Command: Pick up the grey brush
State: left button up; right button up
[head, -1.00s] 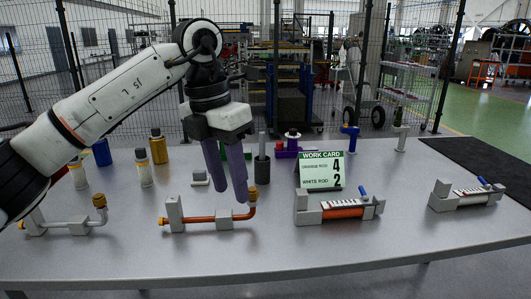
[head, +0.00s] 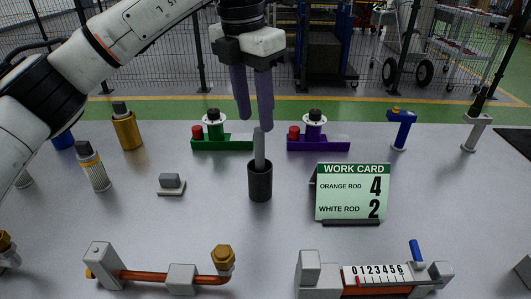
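A grey stick-like handle (head: 259,148), which seems to be the grey brush, stands upright in a dark round cup (head: 260,182) in the middle of the table; its lower end is hidden inside the cup. My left gripper (head: 256,124) points down just above the handle, its two purple fingers apart with a narrow gap and nothing held between them. The right fingertip overlaps the handle's top in the picture; I cannot tell whether they touch. My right gripper is not in view.
A work card (head: 351,193) stands right of the cup. Green (head: 222,145) and purple (head: 318,145) fixtures stand behind it. A small grey block (head: 171,184) and several bottles are at left. An orange-rod fixture (head: 140,276) and a numbered gauge (head: 378,274) are in front.

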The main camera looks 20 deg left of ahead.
aim_at(256, 129)
pick_arm(q)
notch_tip(256, 129, down, 4)
jog(key=shift+d+r, duration=0.1)
jog(key=f, duration=0.5)
jog(key=shift+w+d, duration=0.35)
jog(key=shift+w, duration=0.05)
grip_shut()
